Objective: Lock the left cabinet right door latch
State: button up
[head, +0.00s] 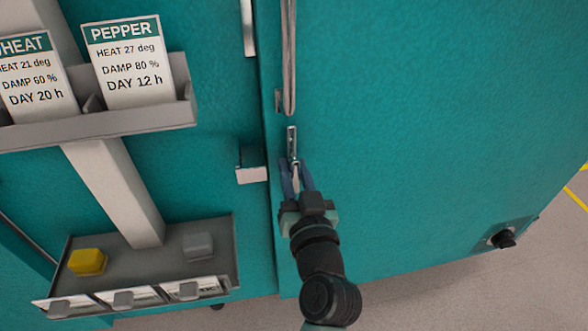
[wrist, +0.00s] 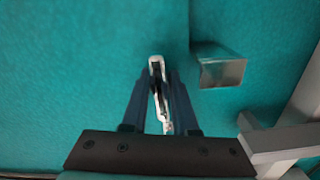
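The door latch (head: 292,142) is a narrow silver metal piece, standing upright near the left edge of the teal right-hand door (head: 420,130). It also shows in the wrist view (wrist: 156,72), between my two dark blue fingers. My gripper (head: 296,168) has one finger on each side of the latch's lower part. The fingers stand close to the metal; whether both press on it I cannot tell. A pale metal catch block (head: 251,174) sits left of the latch, across the door seam; in the wrist view it (wrist: 218,66) is right of the latch. The latch is apart from this block.
A long metal door handle (head: 289,60) runs above the latch. At left, a grey post (head: 115,190) carries a shelf with WHEAT and PEPPER cards (head: 134,62) and a lower tray holding a yellow block (head: 87,262) and a grey block (head: 198,246). Open floor lies at lower right.

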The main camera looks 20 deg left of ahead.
grip_shut()
jog(key=shift+f+n+b, duration=0.15)
jog(key=shift+n+b, duration=0.15)
jog(key=shift+b, duration=0.25)
dwell(0.7)
jog(key=n+b, duration=0.1)
jog(key=b, duration=0.1)
jog(key=shift+f+n+b, duration=0.1)
jog(key=shift+n+b, duration=0.25)
jog(key=shift+n, duration=0.05)
jog(key=n+b, duration=0.5)
jog(key=b, duration=0.1)
jog(key=n+b, duration=0.5)
jog(key=shift+n, duration=0.4)
jog(key=n+b, duration=0.3)
jog(key=n, duration=0.1)
jog(key=shift+r+n+b, duration=0.2)
jog(key=shift+n+b, duration=0.1)
jog(key=shift+b, duration=0.1)
